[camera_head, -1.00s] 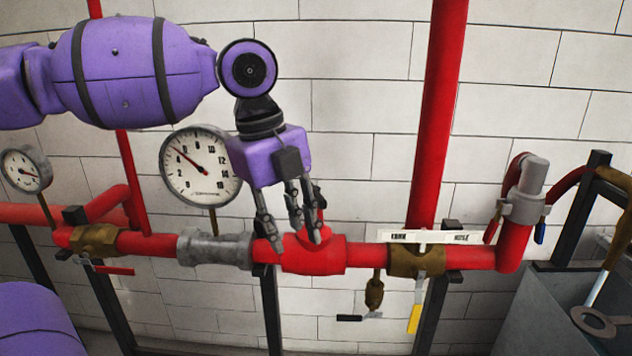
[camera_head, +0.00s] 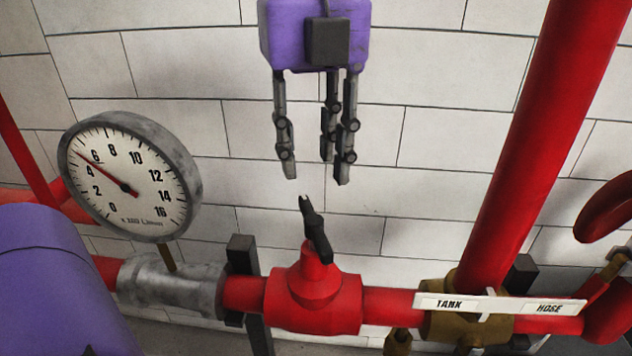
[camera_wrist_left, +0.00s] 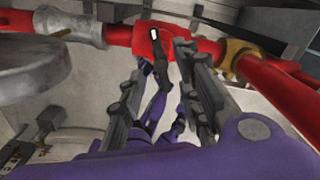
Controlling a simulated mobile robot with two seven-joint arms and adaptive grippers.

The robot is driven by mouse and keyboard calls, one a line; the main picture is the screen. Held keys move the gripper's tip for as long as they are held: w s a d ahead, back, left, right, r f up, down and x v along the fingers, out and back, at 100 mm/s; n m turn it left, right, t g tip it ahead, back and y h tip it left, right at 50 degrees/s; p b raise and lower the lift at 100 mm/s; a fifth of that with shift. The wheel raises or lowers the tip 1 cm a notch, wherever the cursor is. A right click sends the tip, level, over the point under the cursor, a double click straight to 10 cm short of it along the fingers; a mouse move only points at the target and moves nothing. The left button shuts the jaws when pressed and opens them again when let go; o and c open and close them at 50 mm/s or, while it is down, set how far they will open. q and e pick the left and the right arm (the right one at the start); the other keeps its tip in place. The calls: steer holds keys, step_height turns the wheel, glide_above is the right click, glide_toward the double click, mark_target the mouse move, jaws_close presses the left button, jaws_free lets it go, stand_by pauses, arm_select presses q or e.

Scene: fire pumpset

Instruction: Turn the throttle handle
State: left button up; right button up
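The black throttle handle (camera_head: 316,230) stands up, slightly tilted, on top of a red valve body (camera_head: 312,297) in the pipe line. In the left wrist view the handle (camera_wrist_left: 159,45) shows in front of the red valve body (camera_wrist_left: 153,32). My left gripper (camera_head: 316,175) points down above the handle in the head view, its fingers apart with nothing between them. A gap shows between fingertips and handle in that view. In the left wrist view the gripper's fingers (camera_wrist_left: 160,58) lie either side of the handle's line. My right gripper is not in view.
A large round gauge (camera_head: 130,180) stands left of the valve, above a grey pipe coupling (camera_head: 172,285). A TANK/HOSE label strip (camera_head: 500,305) and a thick red vertical pipe (camera_head: 545,130) are on the right. A white block wall (camera_head: 420,90) is behind.

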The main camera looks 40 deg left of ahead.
mark_target(311, 214)
arm_select(q)
steer(key=f, duration=0.7)
steer(key=shift+s+d+f, duration=0.15)
steer(key=shift+s+f, duration=0.1)
steer(key=shift+f, duration=0.05)
jaws_close()
